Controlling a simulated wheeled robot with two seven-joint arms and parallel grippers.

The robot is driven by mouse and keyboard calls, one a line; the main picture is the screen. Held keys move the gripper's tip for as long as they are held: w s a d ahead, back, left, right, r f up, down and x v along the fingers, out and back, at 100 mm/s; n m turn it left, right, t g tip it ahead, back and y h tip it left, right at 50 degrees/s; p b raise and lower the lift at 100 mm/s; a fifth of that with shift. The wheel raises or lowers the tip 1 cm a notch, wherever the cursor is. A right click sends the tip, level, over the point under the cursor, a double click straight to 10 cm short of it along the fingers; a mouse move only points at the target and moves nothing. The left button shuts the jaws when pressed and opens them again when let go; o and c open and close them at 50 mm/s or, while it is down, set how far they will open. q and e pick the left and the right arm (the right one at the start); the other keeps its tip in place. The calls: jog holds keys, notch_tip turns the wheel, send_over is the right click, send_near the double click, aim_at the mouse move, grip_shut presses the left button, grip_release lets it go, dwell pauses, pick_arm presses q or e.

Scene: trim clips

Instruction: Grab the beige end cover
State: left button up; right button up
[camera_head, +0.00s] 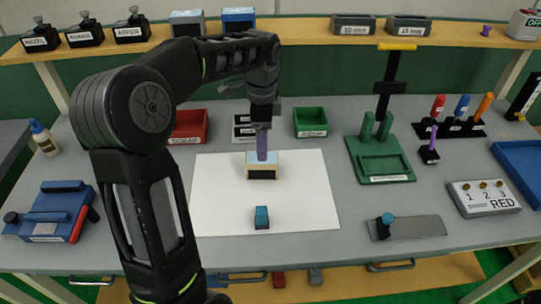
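A purple upright piece (262,146) runs from the gripper's fingers down to the block's top. The fingers are small and dark, so their opening is unclear. My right gripper is out of view.
A teal block (261,217) lies nearer on the sheet. Red (188,127) and green (310,122) bins stand behind. A green fixture (382,168), a grey plate (410,228) and a numbered panel (485,198) are to the right. A blue-red device (52,212) is left.

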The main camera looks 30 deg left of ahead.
aim_at(262, 166)
pick_arm(q)
jog(key=shift+s+r, duration=0.1)
jog(key=shift+s, duration=0.1)
jog(key=shift+w+f, duration=0.1)
jog(key=shift+f, duration=1.25)
jog(key=shift+f+p, duration=0.45)
jog(key=shift+f, duration=0.05)
notch_tip(262, 166, down, 4)
jog(key=shift+a+f+p, duration=0.15)
jog(key=shift+p, duration=0.35)
jog(key=c, duration=1.6)
jog(key=shift+o, duration=0.2)
